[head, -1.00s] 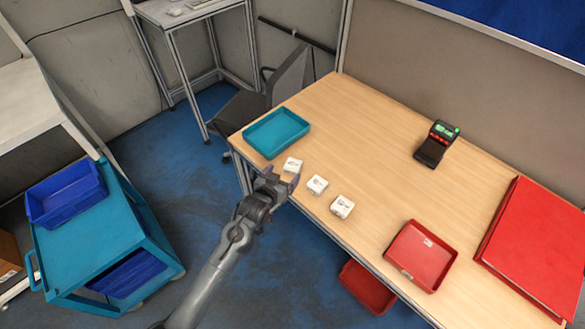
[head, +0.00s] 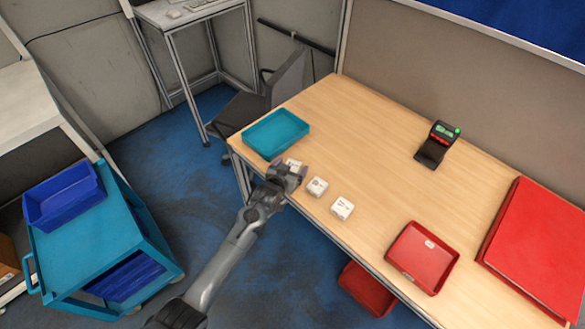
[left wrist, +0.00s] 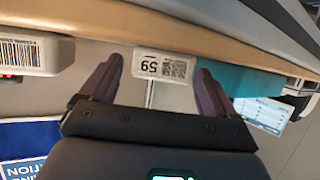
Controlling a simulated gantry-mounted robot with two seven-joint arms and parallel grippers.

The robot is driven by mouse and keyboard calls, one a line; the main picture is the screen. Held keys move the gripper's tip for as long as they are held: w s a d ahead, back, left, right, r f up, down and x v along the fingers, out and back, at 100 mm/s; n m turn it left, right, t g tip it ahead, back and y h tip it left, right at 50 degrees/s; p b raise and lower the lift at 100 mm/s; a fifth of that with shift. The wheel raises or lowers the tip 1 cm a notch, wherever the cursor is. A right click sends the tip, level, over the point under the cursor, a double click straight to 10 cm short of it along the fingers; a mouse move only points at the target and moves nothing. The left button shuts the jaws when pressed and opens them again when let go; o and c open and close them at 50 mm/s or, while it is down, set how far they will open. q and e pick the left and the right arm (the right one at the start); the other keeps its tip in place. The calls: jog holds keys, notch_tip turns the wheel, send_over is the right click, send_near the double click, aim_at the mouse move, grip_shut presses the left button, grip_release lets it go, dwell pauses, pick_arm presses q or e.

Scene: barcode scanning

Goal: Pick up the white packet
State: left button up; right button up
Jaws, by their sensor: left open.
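Three small white packets stand in a row near the table's front edge in the head view. The left one (head: 293,162) is partly hidden behind my left gripper (head: 290,171). The middle packet (head: 317,187) and the right packet (head: 342,208) are in plain sight. In the left wrist view, which looks upside down, a white packet (left wrist: 162,66) with a code and the number 59 shows between the fingertips of my left gripper (left wrist: 158,82). The gripper is open, one finger on each side of it. I cannot tell whether they touch. My right gripper is out of view.
A teal tray (head: 304,127) lies just beyond the left packet. A barcode scanner (head: 433,152), a red tray (head: 451,262) and a large red box (head: 535,240) are farther right. Another packet (left wrist: 35,53) is beside the gripper in the left wrist view. The table's middle is clear.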

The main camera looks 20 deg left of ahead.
pick_arm(q)
jog(key=c, duration=1.3)
jog(key=shift+o, duration=0.2)
jog(key=shift+r, duration=0.1)
